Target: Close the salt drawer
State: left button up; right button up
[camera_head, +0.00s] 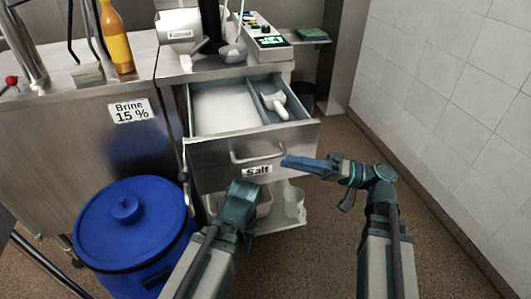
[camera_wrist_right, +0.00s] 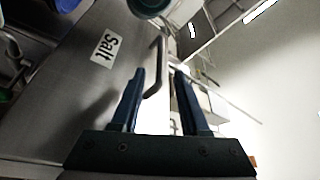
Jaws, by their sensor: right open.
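The salt drawer (camera_head: 215,157) is pulled out of the steel cabinet, with its inside showing. Its front carries a "Salt" label (camera_head: 257,171) and a bar handle (camera_head: 258,152). A white scoop (camera_head: 275,104) lies in the right compartment. My right gripper (camera_head: 286,162) is open, its fingertips near the right end of the handle. In the right wrist view, the handle (camera_wrist_right: 160,62) shows ahead of and between the two parted fingers (camera_wrist_right: 160,75); contact cannot be told. My left gripper (camera_head: 240,192) is in front of the drawer's lower part; its fingers are not clear.
A blue lidded barrel (camera_head: 130,225) stands left of the drawer. A white bin (camera_head: 290,205) is below it.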

aim_at(266, 157)
jog(key=p+x, duration=0.1)
jog(key=x, duration=0.6)
grip_shut()
dwell(1.4)
